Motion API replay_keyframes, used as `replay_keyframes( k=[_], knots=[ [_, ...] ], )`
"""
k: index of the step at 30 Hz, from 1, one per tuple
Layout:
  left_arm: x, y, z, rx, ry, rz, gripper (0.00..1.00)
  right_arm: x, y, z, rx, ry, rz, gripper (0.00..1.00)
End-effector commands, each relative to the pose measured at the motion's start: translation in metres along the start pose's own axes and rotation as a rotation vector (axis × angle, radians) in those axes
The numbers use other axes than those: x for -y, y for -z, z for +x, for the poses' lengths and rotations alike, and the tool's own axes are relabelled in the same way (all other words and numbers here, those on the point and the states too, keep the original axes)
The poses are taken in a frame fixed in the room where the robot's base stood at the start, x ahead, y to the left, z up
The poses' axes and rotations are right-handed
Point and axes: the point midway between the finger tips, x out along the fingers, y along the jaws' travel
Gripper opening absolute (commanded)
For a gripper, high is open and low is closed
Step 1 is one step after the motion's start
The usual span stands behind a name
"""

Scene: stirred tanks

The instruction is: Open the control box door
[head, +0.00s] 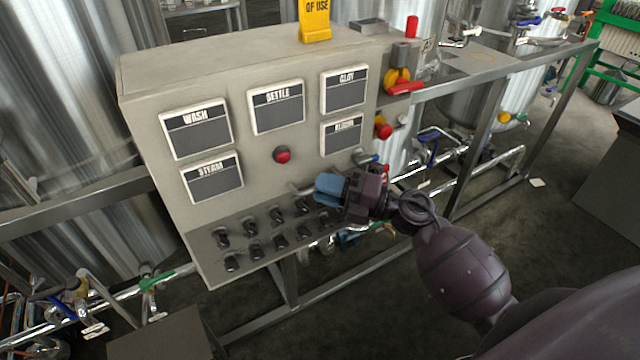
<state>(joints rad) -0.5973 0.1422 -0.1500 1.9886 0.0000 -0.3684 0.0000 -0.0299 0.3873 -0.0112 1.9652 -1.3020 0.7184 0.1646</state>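The control box (245,155) is a beige cabinet on a metal frame in the middle of the head view. Its front carries several dark label panels, a red button (283,155) and, on the lower sloped part, rows of black knobs (278,216). The front looks closed, and I see no gap at its edges. My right gripper (328,188) is in front of the box's lower right part, its blue fingers pointing left. A short pale bar (301,188) shows by the fingertips; I cannot tell if they touch it. The fingers overlap, so their opening is unclear. My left gripper is out of view.
A yellow sign (314,20) stands on top of the box. Red and yellow switches (398,82) sit at its right side. Steel tanks (60,110) stand behind, and a metal rail (480,72) runs right. The floor at lower middle is clear.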

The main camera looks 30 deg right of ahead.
Motion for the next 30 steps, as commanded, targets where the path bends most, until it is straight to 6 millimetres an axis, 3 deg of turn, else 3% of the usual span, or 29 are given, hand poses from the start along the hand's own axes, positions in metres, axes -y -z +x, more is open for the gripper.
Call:
replay_keyframes(
  k=[6,14,19,30],
  knots=[
    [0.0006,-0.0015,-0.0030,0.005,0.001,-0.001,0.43,0.0001,0.0002,0.0135,-0.001,0.000,0.000,0.22],
    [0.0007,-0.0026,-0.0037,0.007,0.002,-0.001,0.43,0.0004,0.0002,0.0146,-0.001,0.001,0.000,0.22],
    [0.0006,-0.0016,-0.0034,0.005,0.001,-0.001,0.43,0.0003,0.0003,0.0144,-0.001,0.001,0.000,0.01],
    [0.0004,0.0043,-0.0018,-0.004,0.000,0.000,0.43,0.0000,0.0011,0.0133,0.003,0.002,0.000,0.00]
  ],
)
